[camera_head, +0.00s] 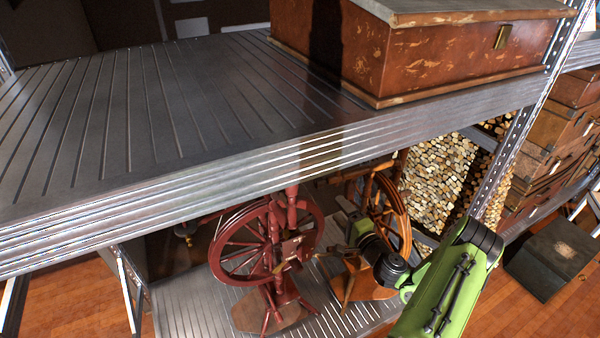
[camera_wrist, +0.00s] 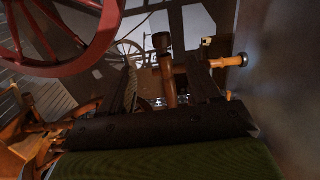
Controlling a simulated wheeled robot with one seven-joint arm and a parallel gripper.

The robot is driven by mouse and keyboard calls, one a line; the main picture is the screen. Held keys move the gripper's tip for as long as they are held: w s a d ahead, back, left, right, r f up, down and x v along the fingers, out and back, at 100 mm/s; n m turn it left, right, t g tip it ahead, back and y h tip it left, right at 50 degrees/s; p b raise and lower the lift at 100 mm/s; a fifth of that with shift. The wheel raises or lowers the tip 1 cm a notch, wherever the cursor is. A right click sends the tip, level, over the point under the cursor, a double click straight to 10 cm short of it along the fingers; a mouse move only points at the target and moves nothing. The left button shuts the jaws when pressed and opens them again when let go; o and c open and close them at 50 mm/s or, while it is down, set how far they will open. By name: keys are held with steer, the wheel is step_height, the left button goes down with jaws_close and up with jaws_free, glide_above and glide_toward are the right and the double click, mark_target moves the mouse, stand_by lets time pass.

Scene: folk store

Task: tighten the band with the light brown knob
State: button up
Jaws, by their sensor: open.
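A light brown turned rod crosses to the right in the wrist view and ends in a light brown knob (camera_wrist: 234,61). It passes by the tip of the right finger; I cannot tell whether they touch. My gripper (camera_wrist: 165,72) is open, with a brown upright post (camera_wrist: 170,88) showing between its dark fingers. In the head view, my gripper is beside the light brown spinning wheel (camera_head: 397,212) and right of the red spinning wheel (camera_head: 275,230). The knob is too small or hidden to make out there. The drive band is not clear.
Both wheels stand on the ribbed lower metal shelf (camera_head: 185,300). The upper metal shelf (camera_head: 130,130) lies close above them, with a brown chest (camera_head: 440,55) on it. The red wheel's rim (camera_wrist: 92,62) is near at left in the wrist view. Stacked firewood (camera_head: 437,175) is behind.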

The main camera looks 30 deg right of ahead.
mark_target(319, 183)
steer(key=w+d, duration=0.1)
steer(key=w, duration=1.4)
steer(key=shift+w, duration=0.2)
steer(key=shift+r, duration=0.1)
steer(key=c, duration=1)
steer(key=shift+o, duration=0.2)
steer(key=shift+b, duration=0.35)
